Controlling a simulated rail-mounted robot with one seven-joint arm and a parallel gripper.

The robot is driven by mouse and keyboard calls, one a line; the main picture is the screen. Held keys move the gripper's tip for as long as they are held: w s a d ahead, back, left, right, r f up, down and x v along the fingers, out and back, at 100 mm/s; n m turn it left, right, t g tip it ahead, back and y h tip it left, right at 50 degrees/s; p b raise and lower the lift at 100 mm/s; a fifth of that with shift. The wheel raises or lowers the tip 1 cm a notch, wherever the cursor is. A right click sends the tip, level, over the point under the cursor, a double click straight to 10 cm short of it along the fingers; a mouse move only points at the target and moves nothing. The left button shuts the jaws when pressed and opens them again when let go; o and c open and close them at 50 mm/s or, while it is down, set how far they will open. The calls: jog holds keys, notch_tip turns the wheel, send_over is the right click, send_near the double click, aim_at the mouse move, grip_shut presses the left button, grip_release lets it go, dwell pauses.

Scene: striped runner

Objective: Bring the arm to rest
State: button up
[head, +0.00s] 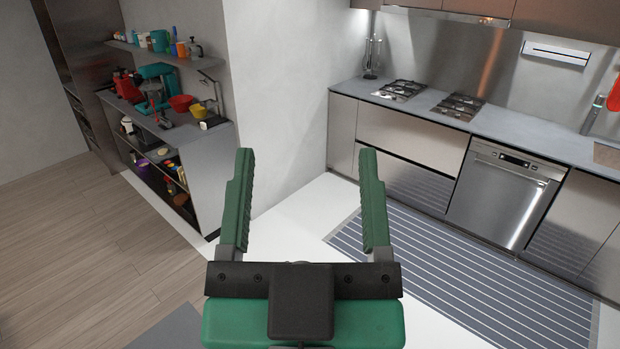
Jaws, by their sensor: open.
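My gripper (304,160) is in the lower middle of the head view, with its two green fingers spread wide apart. Nothing is between the fingers. It is held in the air above the floor, apart from the counter and the shelves. The rest of my arm is largely hidden below the gripper's green and black body.
A striped runner (470,270) lies on the floor before the kitchen counter (540,140) with a dishwasher (502,195) and gas hobs (458,106). At the left, a shelf unit (208,185) holds colourful kitchenware. A white wall corner (275,90) stands between. The wooden floor (90,250) is clear.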

notch_tip(320, 180, up, 12)
jog(key=s+p, duration=0.2)
jog(key=p, duration=0.8)
jog(key=shift+d+t, duration=0.4)
jog(key=shift+d, duration=0.05)
dwell(0.7)
